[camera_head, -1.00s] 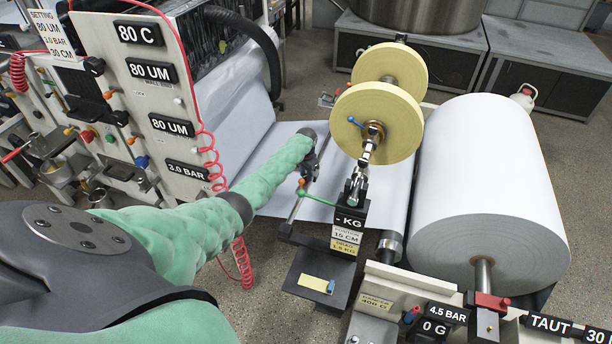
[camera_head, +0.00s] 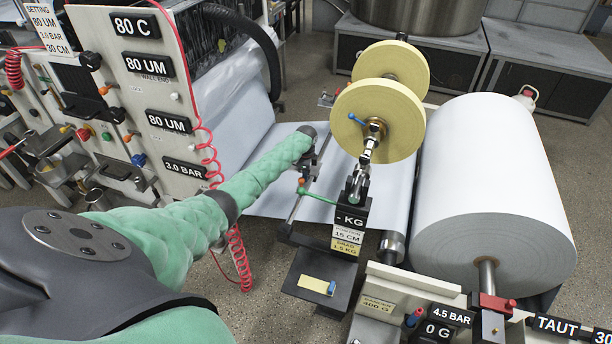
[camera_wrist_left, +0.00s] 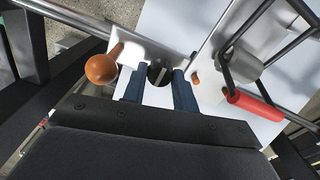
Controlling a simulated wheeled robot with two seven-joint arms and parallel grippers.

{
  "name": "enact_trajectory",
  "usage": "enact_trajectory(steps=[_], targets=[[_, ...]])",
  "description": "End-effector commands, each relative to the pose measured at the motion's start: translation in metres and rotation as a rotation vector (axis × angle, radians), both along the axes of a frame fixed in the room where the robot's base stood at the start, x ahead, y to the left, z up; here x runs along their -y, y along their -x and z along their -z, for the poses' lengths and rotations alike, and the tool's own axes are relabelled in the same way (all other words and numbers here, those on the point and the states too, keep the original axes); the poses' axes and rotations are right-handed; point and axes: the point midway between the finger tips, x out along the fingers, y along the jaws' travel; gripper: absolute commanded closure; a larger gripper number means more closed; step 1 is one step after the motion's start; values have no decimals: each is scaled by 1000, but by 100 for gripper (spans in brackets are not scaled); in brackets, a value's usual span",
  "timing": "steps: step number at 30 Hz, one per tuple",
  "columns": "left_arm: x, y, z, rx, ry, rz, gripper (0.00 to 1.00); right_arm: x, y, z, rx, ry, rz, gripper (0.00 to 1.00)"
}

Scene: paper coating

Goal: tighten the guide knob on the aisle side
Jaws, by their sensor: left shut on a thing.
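A small black knob (camera_wrist_left: 158,74) with a pale line on its face sits on a light metal bracket (camera_wrist_left: 140,48) in the left wrist view. The two dark blue fingers of my left gripper (camera_wrist_left: 160,86) are on either side of it and closed on it. In the head view my green-sleeved left arm reaches over the white web, and my left gripper (camera_head: 307,165) is at the guide bar (camera_head: 300,200). The knob is too small and covered to make out there. My right gripper is not in view.
An orange ball handle (camera_wrist_left: 101,69) is left of the fingers, and a red-gripped lever (camera_wrist_left: 254,106) is to the right. Two yellow rolls (camera_head: 377,122), a large white roll (camera_head: 490,190) and a black shelf (camera_head: 318,280) stand around the arm. A labelled panel (camera_head: 150,100) is at left.

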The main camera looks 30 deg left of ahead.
Motion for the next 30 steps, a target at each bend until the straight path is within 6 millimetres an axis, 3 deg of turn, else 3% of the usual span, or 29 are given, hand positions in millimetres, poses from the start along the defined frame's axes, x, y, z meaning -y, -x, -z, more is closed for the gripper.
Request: enact_trajectory(steps=[9,24,25,28,30], targets=[[1,-1,0,1,1,110,94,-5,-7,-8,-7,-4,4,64],[1,0,0,0,1,129,94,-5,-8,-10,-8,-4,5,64],[1,0,0,0,1,129,70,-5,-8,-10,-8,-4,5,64],[1,0,0,0,1,129,50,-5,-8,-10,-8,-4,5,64],[1,0,0,0,1,129,50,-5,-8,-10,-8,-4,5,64]])
